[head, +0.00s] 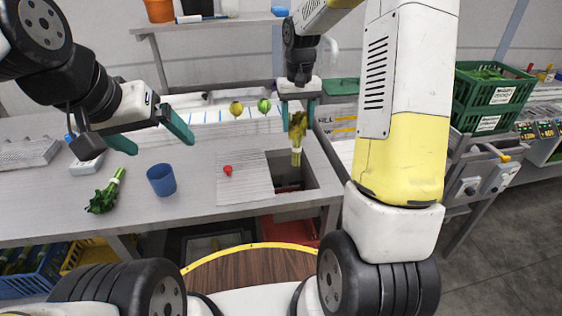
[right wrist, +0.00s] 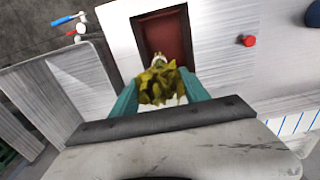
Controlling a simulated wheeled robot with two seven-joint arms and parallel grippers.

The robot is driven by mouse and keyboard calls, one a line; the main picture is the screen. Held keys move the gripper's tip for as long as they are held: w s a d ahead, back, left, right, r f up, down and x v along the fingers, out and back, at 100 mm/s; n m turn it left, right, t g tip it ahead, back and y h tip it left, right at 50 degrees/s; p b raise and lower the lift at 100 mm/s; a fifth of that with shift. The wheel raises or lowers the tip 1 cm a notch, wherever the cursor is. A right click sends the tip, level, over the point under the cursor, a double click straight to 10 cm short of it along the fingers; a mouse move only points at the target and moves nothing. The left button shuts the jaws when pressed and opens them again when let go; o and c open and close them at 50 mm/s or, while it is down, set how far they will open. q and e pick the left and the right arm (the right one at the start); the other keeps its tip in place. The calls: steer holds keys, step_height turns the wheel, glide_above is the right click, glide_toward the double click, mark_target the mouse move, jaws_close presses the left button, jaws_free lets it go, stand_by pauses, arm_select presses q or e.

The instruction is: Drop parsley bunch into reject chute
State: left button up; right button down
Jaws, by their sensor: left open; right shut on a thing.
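The yellowish parsley bunch (head: 297,130) hangs with its pale stem end down in my right gripper (head: 298,112), which is shut on its leafy top. In the right wrist view the bunch (right wrist: 160,82) sits between the teal fingers of my right gripper (right wrist: 165,98). The reject chute (head: 290,175) is a square opening in the counter, with a red interior (right wrist: 165,45) in the right wrist view. The bunch is above the counter, near the opening. My left gripper (head: 157,141) is open and empty above the left of the counter.
A green bunch (head: 106,192) and a blue cup (head: 161,179) stand or lie at the left of the counter. A red round item (head: 228,170) lies left of the chute. Green crates (head: 490,98) are at the right.

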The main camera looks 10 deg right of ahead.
mark_target(296, 141)
steer(key=shift+w+f, duration=0.4)
steer(key=shift+f, duration=3.3)
steer(key=shift+c, duration=2.3)
jaws_free()
step_height(296, 141, up, 7)
steer(key=shift+f, duration=0.15)
steer(key=shift+r, duration=0.55)
